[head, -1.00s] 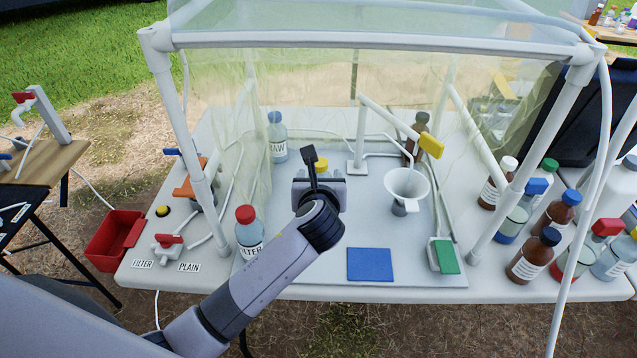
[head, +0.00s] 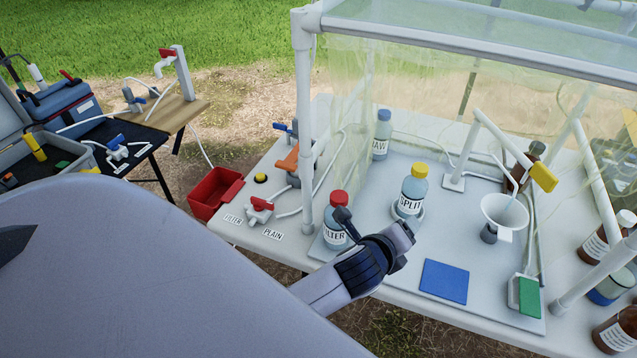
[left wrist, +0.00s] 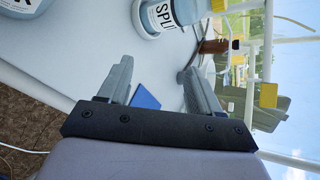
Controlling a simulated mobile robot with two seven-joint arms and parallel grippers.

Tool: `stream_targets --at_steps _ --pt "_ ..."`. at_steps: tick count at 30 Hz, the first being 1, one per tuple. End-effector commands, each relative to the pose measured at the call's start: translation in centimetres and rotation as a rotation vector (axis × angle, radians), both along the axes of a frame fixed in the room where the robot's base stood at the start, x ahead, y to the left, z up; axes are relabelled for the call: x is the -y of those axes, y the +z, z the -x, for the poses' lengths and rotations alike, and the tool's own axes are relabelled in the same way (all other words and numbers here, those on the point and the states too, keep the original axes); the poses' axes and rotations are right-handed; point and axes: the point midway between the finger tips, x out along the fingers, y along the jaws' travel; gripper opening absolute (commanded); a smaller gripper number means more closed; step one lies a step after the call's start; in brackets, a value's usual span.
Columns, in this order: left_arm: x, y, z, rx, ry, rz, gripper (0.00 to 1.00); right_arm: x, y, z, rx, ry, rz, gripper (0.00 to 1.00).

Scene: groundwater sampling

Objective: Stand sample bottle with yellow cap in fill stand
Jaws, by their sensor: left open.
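The sample bottle with the yellow cap (head: 413,190), labelled SPLIT, stands upright on the pale tray. A low white ring (head: 421,214) shows around its base; I cannot tell for certain whether this ring is the fill stand. In the left wrist view the bottle (left wrist: 172,14) is at the top, partly cut off, beyond the fingertips. My left gripper (head: 405,238) is in front of the bottle, apart from it. In the left wrist view its fingers (left wrist: 157,76) are spread with nothing between them. My right gripper is not in view.
A red-capped FILTER bottle (head: 335,222) stands just left of my gripper, and a RAW bottle (head: 382,136) behind. A blue pad (head: 444,281), a white funnel (head: 505,212) and a green-ended piece (head: 528,295) lie to the right. A frame post (head: 305,130) rises at left.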

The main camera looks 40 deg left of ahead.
Motion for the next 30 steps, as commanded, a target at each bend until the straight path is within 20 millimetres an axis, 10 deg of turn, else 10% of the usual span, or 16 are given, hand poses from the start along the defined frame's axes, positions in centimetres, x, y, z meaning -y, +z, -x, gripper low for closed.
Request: stream_targets --at_steps 15,30 --pt "-2.4 -9.4 15.6 -0.171 0.681 1.371 0.64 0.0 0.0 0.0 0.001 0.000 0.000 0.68" --pt "-3.9 -11.1 20.3 -0.205 0.965 1.737 0.64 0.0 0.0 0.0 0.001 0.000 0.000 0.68"
